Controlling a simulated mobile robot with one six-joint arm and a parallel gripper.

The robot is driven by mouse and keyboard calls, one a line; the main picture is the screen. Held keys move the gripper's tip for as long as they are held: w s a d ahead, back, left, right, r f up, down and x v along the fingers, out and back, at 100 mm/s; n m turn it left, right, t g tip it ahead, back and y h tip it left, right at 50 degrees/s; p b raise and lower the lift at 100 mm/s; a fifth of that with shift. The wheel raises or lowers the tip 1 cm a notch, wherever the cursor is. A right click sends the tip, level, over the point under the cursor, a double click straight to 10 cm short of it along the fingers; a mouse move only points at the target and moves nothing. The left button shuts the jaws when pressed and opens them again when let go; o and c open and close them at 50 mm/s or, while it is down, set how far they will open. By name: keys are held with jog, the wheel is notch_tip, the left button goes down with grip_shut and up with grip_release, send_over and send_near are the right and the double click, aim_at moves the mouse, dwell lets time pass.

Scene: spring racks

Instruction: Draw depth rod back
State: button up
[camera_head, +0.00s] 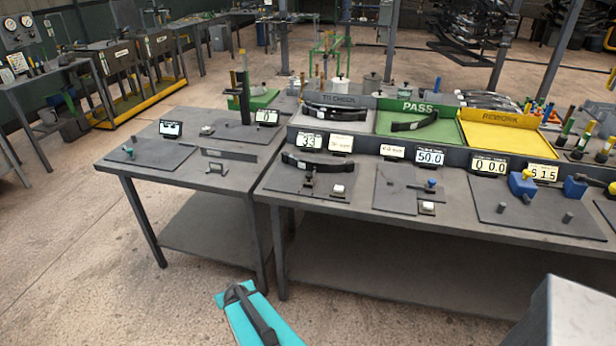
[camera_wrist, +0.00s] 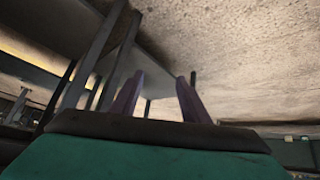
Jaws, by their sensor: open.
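I cannot tell for certain which part is the depth rod. A small fixture with a blue-topped knob (camera_head: 431,184) stands on a dark plate (camera_head: 392,196) on the right bench. In the head view my teal arm end is low at the bottom, in front of the benches and away from every fixture.
Benches carry small displays, a curved dark spring (camera_head: 318,165), a green PASS tray (camera_head: 384,126) and a yellow REWORK tray (camera_head: 470,145). A dark post (camera_head: 244,100) stands at the back of the left bench. Bench legs (camera_head: 281,250) are near my arm; floor at left is clear.

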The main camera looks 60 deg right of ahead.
jog(key=w+d+r+m+t+h, duration=0.1)
jog(key=w+d+r+t+h, duration=0.2)
jog(key=d+r, duration=0.95)
jog(key=s+d+r+t+h, duration=0.1)
jog(key=s+d+r, duration=0.1)
jog(key=d+r, duration=0.2)
jog(key=s+d+r+m+t+h, duration=0.1)
jog(key=s+d+r+h, duration=0.1)
jog(key=d+r, duration=0.3)
jog(key=s+d+r+t+h+p, duration=0.1)
jog(key=s+d+r, duration=0.2)
jog(key=d+r, duration=0.1)
jog(key=shift+s+d+r+m+t, duration=0.15)
jog(key=shift+d+r+m+t, duration=0.2)
jog(key=shift+r, duration=0.25)
jog(key=m+g+h, duration=0.2)
send_near(310, 178)
jog(key=d, duration=0.1)
jog(key=shift+w+d+f+t+p, duration=0.1)
jog(key=shift+w+f+t+p, duration=0.15)
jog(key=shift+w, duration=0.2)
jog(key=shift+w+d+f+n+b, duration=0.1)
jog(key=shift+w+n+b, duration=0.15)
jog(key=shift+b, duration=0.7)
jog(key=b, duration=0.3)
jog(key=shift+w+d+f, duration=0.1)
jog(key=shift+w+d, duration=0.2)
jog(key=shift+w, duration=0.05)
